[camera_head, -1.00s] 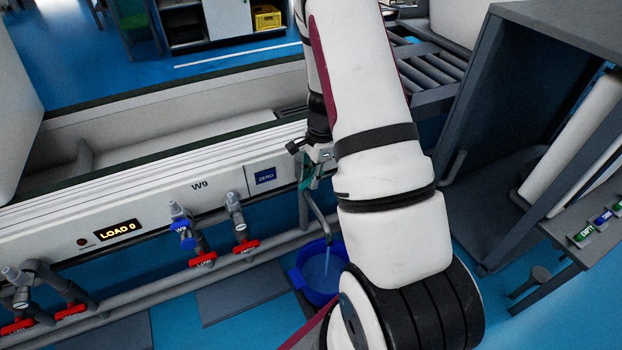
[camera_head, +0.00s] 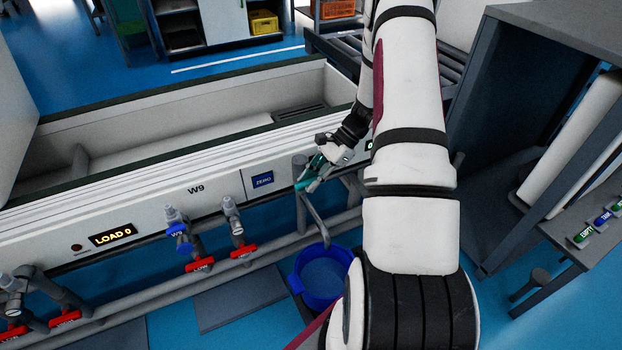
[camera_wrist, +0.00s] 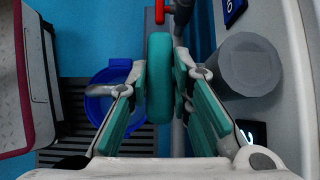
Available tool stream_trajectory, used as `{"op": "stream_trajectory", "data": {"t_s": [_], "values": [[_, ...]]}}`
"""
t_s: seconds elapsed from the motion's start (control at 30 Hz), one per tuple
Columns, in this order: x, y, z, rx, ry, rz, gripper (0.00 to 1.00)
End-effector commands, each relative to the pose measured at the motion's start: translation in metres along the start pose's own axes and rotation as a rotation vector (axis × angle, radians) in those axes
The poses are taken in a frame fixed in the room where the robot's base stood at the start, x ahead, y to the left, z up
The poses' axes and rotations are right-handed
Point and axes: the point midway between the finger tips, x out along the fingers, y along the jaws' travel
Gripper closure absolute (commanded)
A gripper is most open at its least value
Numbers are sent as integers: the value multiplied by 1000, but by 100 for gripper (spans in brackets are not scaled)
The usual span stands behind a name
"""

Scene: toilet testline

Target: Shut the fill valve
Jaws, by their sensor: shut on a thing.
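The fill valve's teal handle (camera_wrist: 160,78) stands upright between my finger pads in the wrist view. My gripper (camera_head: 312,176) is shut on it, with one pad on each side (camera_wrist: 160,92). In the head view the fingers partly hide the handle. A grey spout pipe (camera_head: 312,208) slants down from the valve towards the blue bucket (camera_head: 323,281). The bucket holds water, and I see no stream from the spout. It also shows in the wrist view (camera_wrist: 92,90), partly behind a finger.
A grey cylindrical post (camera_wrist: 250,65) stands right of the handle in the wrist view. Red-handled valves (camera_head: 243,252) line the pipe below the W9 panel. The white trough (camera_head: 190,120) lies behind, and a dark cabinet (camera_head: 530,80) stands at right.

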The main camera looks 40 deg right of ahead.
Motion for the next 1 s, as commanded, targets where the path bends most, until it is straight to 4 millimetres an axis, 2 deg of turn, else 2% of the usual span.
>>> {"op": "stream_trajectory", "data": {"t_s": [0.4,0.43,0.5,0.53,0.87,1.0], "values": [[2,-1,2,-3,-12,0,100],[2,-1,2,-3,-12,0,78],[1,-2,2,-3,-11,-1,62],[1,-1,2,-2,-11,-1,60],[-2,-1,1,-1,-8,-1,60],[-15,-1,0,-2,-8,-3,60]]}}
